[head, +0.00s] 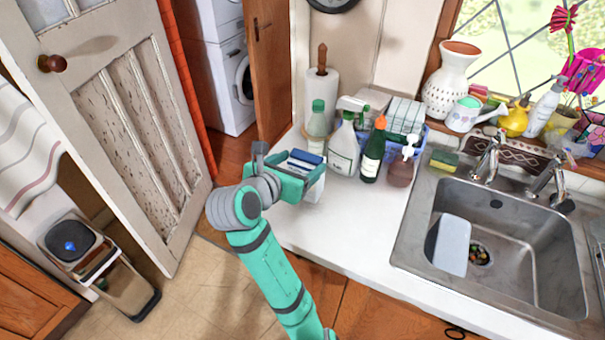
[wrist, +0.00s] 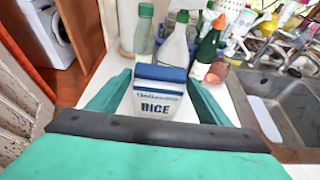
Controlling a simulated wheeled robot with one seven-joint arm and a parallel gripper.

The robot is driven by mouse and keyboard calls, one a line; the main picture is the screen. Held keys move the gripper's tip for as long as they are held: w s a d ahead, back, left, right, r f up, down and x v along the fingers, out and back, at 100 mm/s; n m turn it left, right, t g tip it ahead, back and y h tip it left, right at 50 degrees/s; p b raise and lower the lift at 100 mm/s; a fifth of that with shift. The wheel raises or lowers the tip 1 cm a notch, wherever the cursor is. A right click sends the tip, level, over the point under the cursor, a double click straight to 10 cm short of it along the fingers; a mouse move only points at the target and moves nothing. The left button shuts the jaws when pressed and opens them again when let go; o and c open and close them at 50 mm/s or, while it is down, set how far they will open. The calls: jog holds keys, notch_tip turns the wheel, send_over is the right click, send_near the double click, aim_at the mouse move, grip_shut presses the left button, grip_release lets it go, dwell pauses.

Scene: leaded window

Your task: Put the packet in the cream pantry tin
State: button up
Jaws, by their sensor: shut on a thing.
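My gripper (head: 303,172) is over the left end of the white counter, its green fingers on both sides of a packet. The packet is white with a blue top and blue bands, and reads RICE in the wrist view (wrist: 158,96). In the head view its blue top (head: 306,157) shows between the fingers and its white lower part shows below them. The gripper is shut on the packet, which looks roughly upright. I cannot tell whether its base touches the counter. I see no cream pantry tin in either view.
Behind the gripper stand a green-capped bottle (head: 317,121), a spray bottle (head: 344,150), a dark green bottle (head: 373,152) and a soap dispenser (head: 401,168). The sink (head: 520,240) is at right. The front counter (head: 345,225) is clear. A panelled door (head: 130,120) stands left.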

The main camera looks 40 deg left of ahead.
aim_at(302, 173)
jog(key=f, duration=0.1)
jog(key=w+f, duration=0.1)
jog(key=f, duration=0.1)
jog(key=shift+d, duration=0.2)
jog(key=shift+s+a+f, duration=0.1)
jog(key=shift+f, duration=0.2)
jog(key=shift+s+a+f, duration=0.15)
jog(key=shift+f, duration=0.2)
jog(key=o, duration=1.9)
jog(key=shift+o, duration=0.2)
jog(key=shift+r, duration=0.1)
